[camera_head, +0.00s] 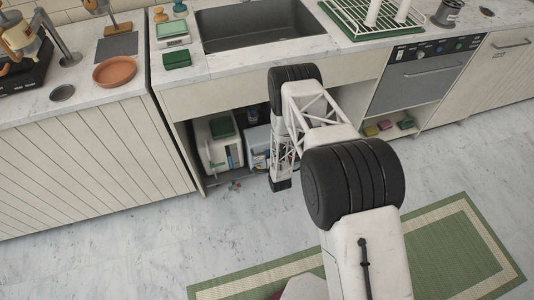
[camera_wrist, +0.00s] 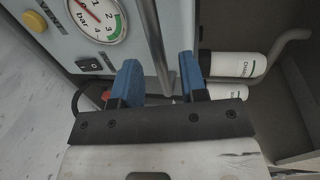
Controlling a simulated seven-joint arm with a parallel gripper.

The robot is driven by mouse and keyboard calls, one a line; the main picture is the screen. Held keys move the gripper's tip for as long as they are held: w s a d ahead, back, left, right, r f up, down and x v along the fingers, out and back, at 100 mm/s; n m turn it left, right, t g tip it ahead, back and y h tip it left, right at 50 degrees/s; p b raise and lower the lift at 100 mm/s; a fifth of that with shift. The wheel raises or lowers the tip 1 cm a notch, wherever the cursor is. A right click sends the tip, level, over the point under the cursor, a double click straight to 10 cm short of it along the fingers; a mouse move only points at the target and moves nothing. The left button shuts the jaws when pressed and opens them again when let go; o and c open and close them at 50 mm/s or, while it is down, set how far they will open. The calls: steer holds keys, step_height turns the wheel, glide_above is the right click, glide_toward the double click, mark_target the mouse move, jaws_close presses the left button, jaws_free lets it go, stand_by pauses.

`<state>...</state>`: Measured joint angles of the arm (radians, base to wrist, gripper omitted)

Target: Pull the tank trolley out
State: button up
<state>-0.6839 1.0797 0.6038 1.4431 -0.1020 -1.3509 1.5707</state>
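In the head view, a white tank with a green top (camera_head: 220,146) and a pale blue box (camera_head: 257,142) stand in the open bay under the sink; I cannot tell which belongs to the trolley. The wrist view shows a pale blue panel (camera_wrist: 62,52) with a round pressure gauge (camera_wrist: 97,17). An upright metal bar (camera_wrist: 160,45) stands in front of the panel. My gripper (camera_wrist: 158,68) is open, its blue fingers apart on either side of the bar in the picture. Contact cannot be told. In the head view my arm hides the fingers and part of the bay.
White bottles (camera_wrist: 232,65) and a grey hose (camera_wrist: 291,42) are close right of the fingers. The bay wall is farther right. The sink counter (camera_head: 190,68) overhangs the bay.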

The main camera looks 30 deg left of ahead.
steer(key=shift+x, duration=1.5)
jaws_close()
